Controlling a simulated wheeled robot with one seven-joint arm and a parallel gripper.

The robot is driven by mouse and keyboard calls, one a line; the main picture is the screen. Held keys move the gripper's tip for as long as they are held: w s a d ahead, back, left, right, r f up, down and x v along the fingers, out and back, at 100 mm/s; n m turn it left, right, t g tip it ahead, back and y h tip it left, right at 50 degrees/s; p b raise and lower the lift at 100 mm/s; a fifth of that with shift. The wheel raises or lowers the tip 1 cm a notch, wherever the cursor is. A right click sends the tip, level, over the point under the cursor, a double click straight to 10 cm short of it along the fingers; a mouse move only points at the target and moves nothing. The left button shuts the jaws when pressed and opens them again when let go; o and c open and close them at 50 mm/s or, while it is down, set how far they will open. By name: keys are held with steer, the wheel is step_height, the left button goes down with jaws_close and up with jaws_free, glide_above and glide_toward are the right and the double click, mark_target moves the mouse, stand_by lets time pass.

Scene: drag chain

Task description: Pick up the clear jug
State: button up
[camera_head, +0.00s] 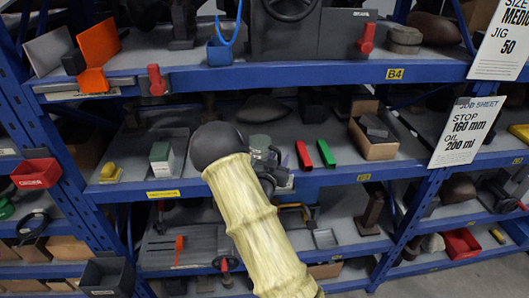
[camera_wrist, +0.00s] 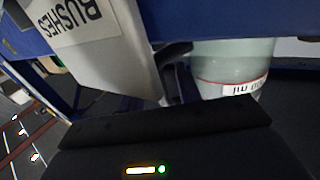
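The clear jug (camera_wrist: 232,62) shows in the wrist view at upper right, just beyond my gripper's dark body. It is pale and translucent, with a red-edged white label near its visible lower part; its top is cut off. In the head view, a pale greenish shape that may be the jug (camera_head: 260,143) sits on the middle shelf, mostly hidden behind my arm. My gripper (camera_head: 272,168) is at that shelf, close in front of this shape. Its fingertips are not clear in either view, so I cannot tell whether it is open or touching the jug.
A box marked BUSHES (camera_wrist: 105,60) stands left of the jug in the wrist view. On the middle shelf, red (camera_head: 303,155) and green (camera_head: 326,154) pieces lie to the right, before a cardboard box (camera_head: 374,148). The blue upper shelf edge (camera_head: 300,73) runs above.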

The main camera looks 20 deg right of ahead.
stand_by(0.4)
steer(key=shift+a, duration=0.1)
jaws_close()
steer(key=shift+r, duration=0.15)
step_height(320, 180, up, 10)
steer(key=b, duration=0.3)
steer(key=shift+f, duration=0.2)
stand_by(0.5)
